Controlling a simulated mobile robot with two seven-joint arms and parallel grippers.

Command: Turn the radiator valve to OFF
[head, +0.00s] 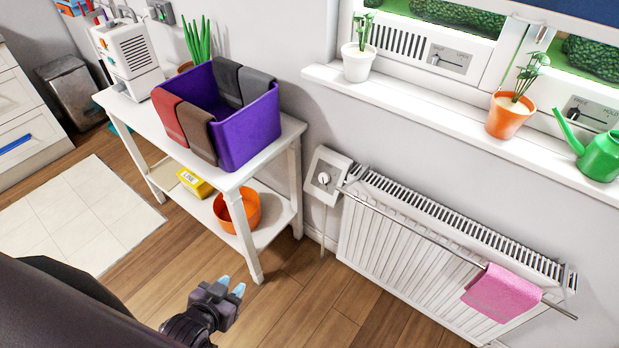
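The radiator valve is a small round white knob (323,178) with a dark mark, on a square white plate (318,194) at the radiator's left end. The mark's exact setting is too small to read. The white radiator (385,240) is mounted on the wall under the window sill. My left gripper (231,285) is low in the picture, left of and nearer than the valve, well apart from it. Its two pale blue fingertips are apart with nothing between them. My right gripper is out of view.
A white two-tier table (286,140) with a purple bin (252,130) stands left of the valve. A rail (420,236) with a pink towel (500,292) runs along the radiator's front. Pots and a green watering can (602,157) stand on the sill (420,107). Wooden floor before the radiator is clear.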

